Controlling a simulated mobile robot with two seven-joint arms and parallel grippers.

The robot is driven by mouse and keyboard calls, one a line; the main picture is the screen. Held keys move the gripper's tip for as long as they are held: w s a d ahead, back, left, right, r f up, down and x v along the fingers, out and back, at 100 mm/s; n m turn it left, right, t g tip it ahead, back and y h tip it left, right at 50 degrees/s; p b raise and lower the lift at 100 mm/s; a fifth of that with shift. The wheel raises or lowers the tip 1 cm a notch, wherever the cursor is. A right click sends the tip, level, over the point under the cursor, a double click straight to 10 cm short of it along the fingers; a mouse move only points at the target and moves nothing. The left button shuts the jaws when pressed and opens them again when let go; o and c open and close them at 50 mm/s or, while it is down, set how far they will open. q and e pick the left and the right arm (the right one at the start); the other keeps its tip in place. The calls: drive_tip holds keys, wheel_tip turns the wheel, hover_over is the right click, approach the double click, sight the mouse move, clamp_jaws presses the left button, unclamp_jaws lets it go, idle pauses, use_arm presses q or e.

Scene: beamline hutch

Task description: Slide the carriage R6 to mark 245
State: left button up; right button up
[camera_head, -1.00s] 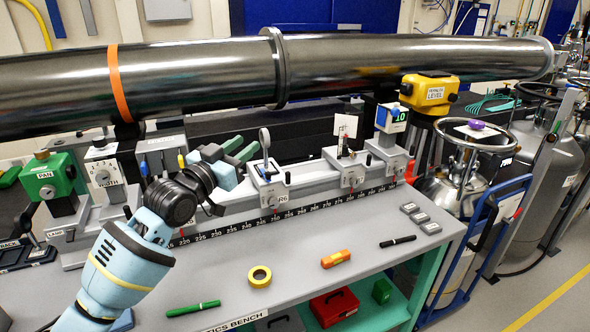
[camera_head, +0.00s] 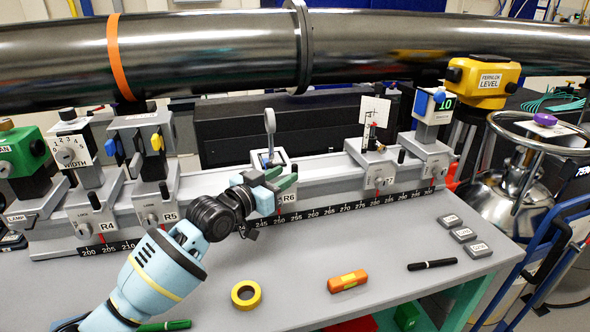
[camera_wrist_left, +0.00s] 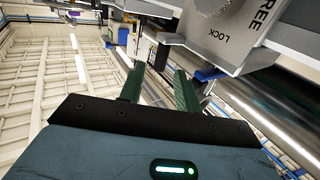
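Carriage R6 (camera_head: 290,198) sits on the rail near the middle of the head view. It carries a round optic on a post (camera_head: 270,128). My left gripper (camera_head: 280,180), with green fingers, is at the front of R6, covering part of its face and the scale beneath. In the left wrist view the two fingers (camera_wrist_left: 160,74) stand apart. A dark post (camera_wrist_left: 163,52) below the carriage's grey face (camera_wrist_left: 220,40), marked LOCK and FREE, shows near and between the fingertips; no grip on it is visible. My right gripper is out of view.
The scale strip (camera_head: 335,211) runs along the rail's front. Carriages R4 (camera_head: 96,222) and R5 (camera_head: 158,206) stand left of R6, another carriage (camera_head: 372,170) stands right. Tape (camera_head: 246,295), an orange object (camera_head: 347,281) and a black pen (camera_head: 432,264) lie on the bench.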

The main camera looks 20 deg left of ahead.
sight(294, 169)
use_arm(q)
drive_tip(key=shift+x, duration=2.45)
clamp_jaws()
